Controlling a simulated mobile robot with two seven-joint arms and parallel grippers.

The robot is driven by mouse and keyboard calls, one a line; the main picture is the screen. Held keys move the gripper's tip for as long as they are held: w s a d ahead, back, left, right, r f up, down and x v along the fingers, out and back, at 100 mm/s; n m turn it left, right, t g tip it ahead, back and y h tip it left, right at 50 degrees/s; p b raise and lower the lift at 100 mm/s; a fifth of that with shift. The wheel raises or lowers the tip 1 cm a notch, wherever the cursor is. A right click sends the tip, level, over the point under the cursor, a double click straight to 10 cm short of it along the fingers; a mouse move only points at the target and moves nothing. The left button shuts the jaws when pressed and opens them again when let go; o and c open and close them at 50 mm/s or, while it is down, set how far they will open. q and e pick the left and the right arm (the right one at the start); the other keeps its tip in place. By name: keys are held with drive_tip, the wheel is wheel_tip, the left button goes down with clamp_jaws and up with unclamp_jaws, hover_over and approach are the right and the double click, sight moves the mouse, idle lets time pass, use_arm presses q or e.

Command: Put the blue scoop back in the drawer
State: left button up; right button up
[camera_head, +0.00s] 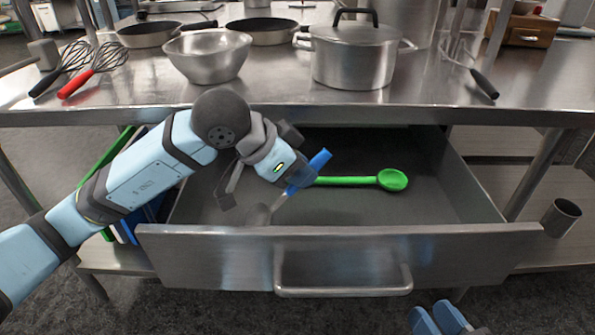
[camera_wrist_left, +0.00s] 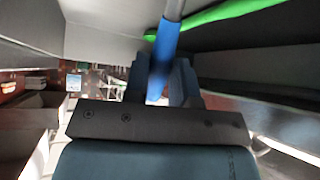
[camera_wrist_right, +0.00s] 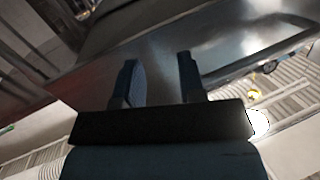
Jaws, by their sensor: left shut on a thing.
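The blue scoop (camera_head: 318,161) has a blue handle and a metal head that hangs down to the left, over the inside of the open drawer (camera_head: 440,244). My left gripper (camera_head: 300,180) is shut on its blue handle, inside the drawer opening. The left wrist view shows the blue handle (camera_wrist_left: 163,50) between the fingers. I cannot tell whether the scoop's head touches the drawer floor. A green spoon (camera_head: 392,180) lies in the drawer behind the scoop. My right gripper (camera_wrist_right: 157,80) is open and empty, outside the drawer at its front right; its fingers show low in the head view (camera_head: 440,318).
Above the drawer, the metal counter (camera_head: 270,95) holds a steel bowl (camera_head: 207,57), a lidded pot (camera_head: 354,55), pans and whisks (camera_head: 97,68). A metal cup (camera_head: 560,216) stands on the lower shelf at right.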

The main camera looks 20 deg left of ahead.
use_arm(q)
drive_tip(key=shift+f, duration=0.1)
drive_tip(key=o, duration=0.5)
drive_tip(key=shift+b, duration=0.35)
drive_tip(key=o, duration=0.4)
use_arm(e)
drive_tip(key=shift+w+d+r, duration=0.1)
drive_tip(key=shift+w, duration=0.05)
drive_tip(key=shift+r, duration=0.1)
use_arm(q)
drive_tip(key=shift+r+p, duration=0.35)
drive_tip(key=shift+p, duration=0.2)
drive_tip(key=p+v, duration=0.1)
drive_tip(key=v, duration=1)
drive_tip(key=shift+s+a+r, duration=0.15)
drive_tip(key=shift+s+a, duration=0.1)
drive_tip(key=shift+a, duration=0.05)
use_arm(e)
drive_tip(key=shift+s+a+r+m, duration=0.2)
drive_tip(key=shift+s+r+m, duration=0.1)
drive_tip(key=shift+s+m, duration=0.15)
